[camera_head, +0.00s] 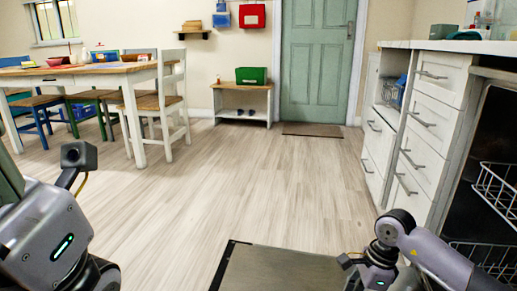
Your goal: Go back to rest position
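Both of my arms show at the bottom of the head view. My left arm comes in at the lower left, with grey links, a green light and a small dark block on a bracket. My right arm is at the lower right, bent, with dark joints and a green light. No gripper fingers show on either arm, so neither gripper can be seen. No held object shows.
Wooden floor (230,185) is open ahead. White drawers (428,120) and an open dishwasher rack (497,190) stand close on the right. A dining table (115,70) with chairs is at the left. A green door (316,65) and a low bench (241,88) are at the back.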

